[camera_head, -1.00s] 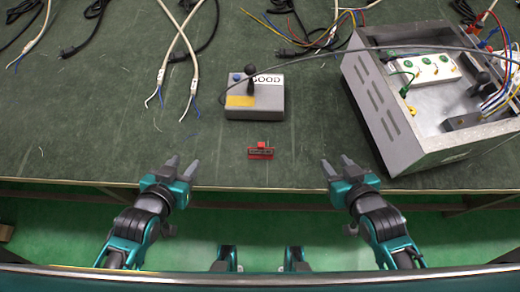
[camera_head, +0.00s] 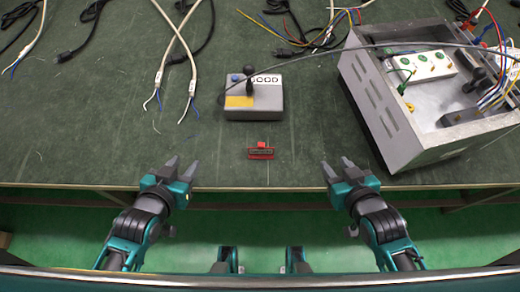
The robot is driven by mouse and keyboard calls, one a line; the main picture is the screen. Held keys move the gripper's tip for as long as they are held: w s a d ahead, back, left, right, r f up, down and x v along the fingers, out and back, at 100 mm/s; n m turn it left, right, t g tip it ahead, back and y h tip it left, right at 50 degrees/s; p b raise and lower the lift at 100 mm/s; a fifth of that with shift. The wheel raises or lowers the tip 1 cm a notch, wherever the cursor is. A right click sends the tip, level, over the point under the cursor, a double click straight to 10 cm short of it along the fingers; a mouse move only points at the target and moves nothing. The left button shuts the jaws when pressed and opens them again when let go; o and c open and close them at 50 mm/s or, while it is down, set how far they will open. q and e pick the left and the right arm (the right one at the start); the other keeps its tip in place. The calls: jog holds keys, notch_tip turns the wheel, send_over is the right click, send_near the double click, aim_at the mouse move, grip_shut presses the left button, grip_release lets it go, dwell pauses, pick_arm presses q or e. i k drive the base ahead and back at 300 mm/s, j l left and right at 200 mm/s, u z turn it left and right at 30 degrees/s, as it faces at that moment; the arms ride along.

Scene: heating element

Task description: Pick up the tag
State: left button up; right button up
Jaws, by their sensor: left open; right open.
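The tag (camera_head: 261,152) is a small red piece with a dark label strip and a short red tab on its upper edge. It lies on the green table near the front edge, between my two grippers. My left gripper (camera_head: 183,167) is open and empty at the table's front edge, left of the tag. My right gripper (camera_head: 334,168) is open and empty at the front edge, right of the tag. Neither gripper touches the tag.
A grey control box (camera_head: 268,105) with a black lever and yellow patch stands behind the tag. A large open metal case (camera_head: 393,135) with wiring stands at the right. Loose cables (camera_head: 172,50) lie at the back. The table (camera_head: 90,130) is clear at front left.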

aim_at(261, 152)
jog(key=k+l+u, duration=0.15)
jog(key=l, duration=0.15)
jog(key=k+l+u, duration=0.1)
jog(key=l, duration=0.25)
jog(key=k+l+u, duration=0.15)
jog(key=l, duration=0.2)
jog(key=l+u, duration=0.15)
jog(key=l, duration=0.2)
jog(key=k+l+u, duration=0.1)
jog(key=l, duration=0.25)
jog(key=k, duration=0.1)
